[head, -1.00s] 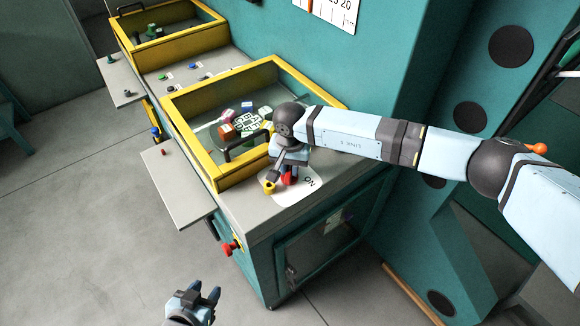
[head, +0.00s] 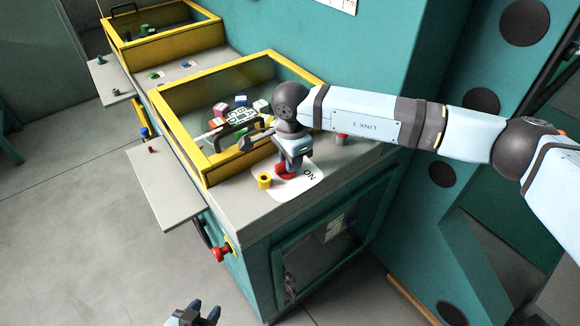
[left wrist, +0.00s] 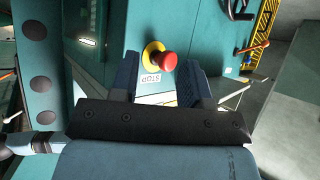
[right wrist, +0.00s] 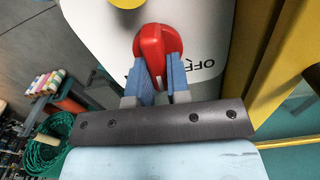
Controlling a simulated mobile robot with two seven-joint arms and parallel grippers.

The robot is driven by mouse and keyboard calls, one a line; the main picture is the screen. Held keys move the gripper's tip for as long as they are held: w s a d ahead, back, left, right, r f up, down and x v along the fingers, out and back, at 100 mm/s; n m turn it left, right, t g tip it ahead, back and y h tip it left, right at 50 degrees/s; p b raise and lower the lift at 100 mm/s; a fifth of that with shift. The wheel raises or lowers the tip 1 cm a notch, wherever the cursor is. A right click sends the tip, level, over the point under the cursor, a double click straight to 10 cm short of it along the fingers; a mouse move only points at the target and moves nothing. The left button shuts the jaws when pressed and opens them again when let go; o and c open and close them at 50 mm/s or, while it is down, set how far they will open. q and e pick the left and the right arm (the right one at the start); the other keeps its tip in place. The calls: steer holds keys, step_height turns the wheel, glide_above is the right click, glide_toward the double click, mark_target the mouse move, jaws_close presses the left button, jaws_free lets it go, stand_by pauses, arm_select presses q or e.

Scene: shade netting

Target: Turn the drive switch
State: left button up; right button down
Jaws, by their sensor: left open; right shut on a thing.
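The drive switch is a red knob (head: 284,171) on a white plate (head: 302,182) marked ON on the cabinet's near top corner. In the right wrist view the red knob (right wrist: 150,45) stands over the white plate (right wrist: 198,25), and the OFF lettering (right wrist: 197,66) is partly covered by my finger. My right gripper (head: 288,166) is shut on this knob, with its two blue fingers on either side in the right wrist view (right wrist: 156,68). My left gripper (head: 206,308) is open and empty, low in the head view, apart from the cabinet.
A yellow-topped button (head: 264,181) sits close beside the knob. A red emergency stop (head: 222,252) on the cabinet side faces my left gripper in the left wrist view (left wrist: 166,61). A yellow-framed cover (head: 208,172) stands behind the plate. A grey shelf (head: 168,190) juts out left.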

steer(key=m+b, duration=0.2)
steer(key=shift+s+f+m, duration=0.1)
steer(key=shift+f+m, duration=0.1)
steer(key=shift+m, duration=0.2)
steer(key=m+b, duration=0.2)
steer(key=m, duration=0.1)
steer(key=shift+s+d+r+m+b, duration=0.1)
steer(key=shift+s+r+m+b, duration=0.1)
steer(key=shift+m+b, duration=0.1)
arm_select(q)
steer(key=shift+n, duration=0.3)
steer(key=f, duration=0.4)
steer(key=shift+w+d+f+b, duration=0.15)
steer(key=shift+w+d+b, duration=0.1)
steer(key=shift+b, duration=0.05)
arm_select(e)
steer(key=shift+m, duration=0.6)
arm_select(q)
steer(key=shift+f, duration=0.1)
arm_select(e)
steer(key=shift+s, duration=0.1)
arm_select(q)
steer(key=shift+a, duration=0.1)
arm_select(e)
steer(key=c, duration=1.1)
jaws_free()
